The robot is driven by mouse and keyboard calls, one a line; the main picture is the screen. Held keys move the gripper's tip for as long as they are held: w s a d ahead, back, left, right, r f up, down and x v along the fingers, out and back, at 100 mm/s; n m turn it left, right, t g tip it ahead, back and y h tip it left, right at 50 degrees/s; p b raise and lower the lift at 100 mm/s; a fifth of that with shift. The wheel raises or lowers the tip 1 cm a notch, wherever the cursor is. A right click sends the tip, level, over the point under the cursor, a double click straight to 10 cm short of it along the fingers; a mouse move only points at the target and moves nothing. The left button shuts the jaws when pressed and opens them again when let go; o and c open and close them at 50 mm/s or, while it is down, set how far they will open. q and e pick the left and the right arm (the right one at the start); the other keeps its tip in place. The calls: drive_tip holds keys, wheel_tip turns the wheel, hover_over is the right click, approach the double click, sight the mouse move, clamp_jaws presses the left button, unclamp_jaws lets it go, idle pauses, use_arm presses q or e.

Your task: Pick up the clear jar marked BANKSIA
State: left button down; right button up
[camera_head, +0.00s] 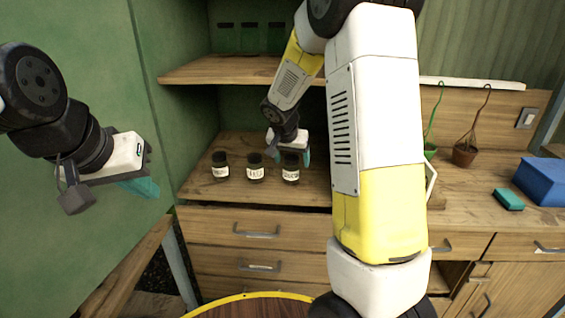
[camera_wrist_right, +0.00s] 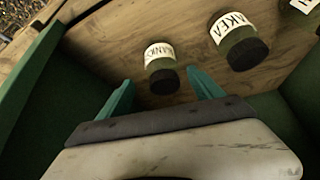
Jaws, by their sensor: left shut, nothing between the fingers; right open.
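The BANKSIA jar (camera_wrist_right: 161,62) has a white label reading "BANKS…", a dark lid and greenish glass. In the head view it appears to be the rightmost of three jars (camera_head: 290,174) on the wooden counter. My right gripper (camera_wrist_right: 163,88) is open, with one teal finger on each side of the jar's lid end in the wrist view; contact is not visible. In the head view the right gripper (camera_head: 289,153) is just above and behind that jar, partly hidden by it. My left gripper (camera_head: 138,188) is shut and empty, off to the left.
The HAKEA jar (camera_wrist_right: 238,42) stands beside the BANKSIA jar, and a third jar (camera_head: 220,170) is further left in the head view. A shelf (camera_head: 215,70) hangs above the counter.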

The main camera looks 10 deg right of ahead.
sight(292, 167)
drive_tip(key=x, duration=0.7)
drive_tip(key=shift+w+a, duration=0.2)
drive_tip(key=shift+w, duration=0.05)
drive_tip(key=c, duration=1.5)
clamp_jaws()
drive_tip(key=shift+r, duration=0.2)
